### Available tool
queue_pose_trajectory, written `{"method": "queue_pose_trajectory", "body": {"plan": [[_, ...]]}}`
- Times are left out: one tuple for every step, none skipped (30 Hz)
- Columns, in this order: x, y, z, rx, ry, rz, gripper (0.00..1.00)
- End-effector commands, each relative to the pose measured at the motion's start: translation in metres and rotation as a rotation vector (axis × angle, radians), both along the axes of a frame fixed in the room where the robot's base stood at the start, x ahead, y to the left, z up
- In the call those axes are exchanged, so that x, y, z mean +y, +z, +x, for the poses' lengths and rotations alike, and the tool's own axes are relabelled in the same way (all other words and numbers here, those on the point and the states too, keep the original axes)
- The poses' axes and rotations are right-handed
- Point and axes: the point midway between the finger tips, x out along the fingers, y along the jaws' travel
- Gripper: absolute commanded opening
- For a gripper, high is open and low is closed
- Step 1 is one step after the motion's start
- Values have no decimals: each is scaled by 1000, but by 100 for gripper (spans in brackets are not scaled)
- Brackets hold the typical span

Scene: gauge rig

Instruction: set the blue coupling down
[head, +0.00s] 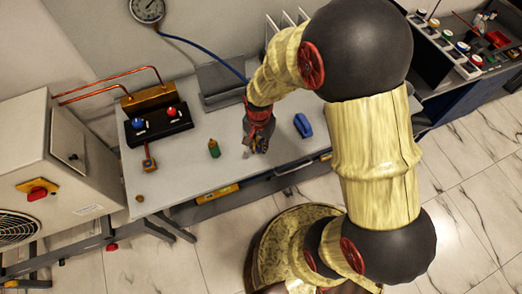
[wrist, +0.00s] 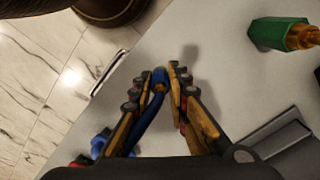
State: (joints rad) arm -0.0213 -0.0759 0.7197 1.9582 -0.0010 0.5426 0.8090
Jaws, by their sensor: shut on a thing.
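My gripper (wrist: 167,72) is shut on the blue coupling (wrist: 157,82), which has a brass-coloured end between the fingertips. A blue length runs back from it between the fingers. In the head view my gripper (head: 257,145) is low over the grey workbench (head: 185,180), near its front edge; the coupling is too small to make out there. A shadow lies close beside the fingertips in the wrist view. I cannot tell whether the coupling touches the bench top.
A green fitting with a brass tip (head: 214,148) stands left of my gripper. A blue object (head: 303,125) lies to its right. A black block with red and blue knobs (head: 157,123), a grey tray (head: 220,85) and a blue hose (head: 205,48) are behind. The front-left bench is mostly clear.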

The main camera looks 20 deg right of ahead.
Motion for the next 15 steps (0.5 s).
{"method": "queue_pose_trajectory", "body": {"plan": [[-1,-2,2,-1,0,0,0],[-2,-3,3,-1,0,0,0],[-3,-4,3,-1,0,0,0],[-4,-6,4,-1,0,0,0],[-5,-7,5,-1,-1,0,0],[-7,-11,6,-1,-1,0,0],[-9,-14,7,-1,-2,0,0],[-10,-18,8,0,-2,0,0],[-9,-25,7,1,-1,0,0],[-9,-30,7,2,0,1,0],[-9,-34,7,1,0,0,0],[-9,-39,7,0,0,0,0],[-9,-42,7,0,0,0,0],[-9,-43,7,-1,0,0,0],[-9,-44,8,-2,0,1,0]]}}
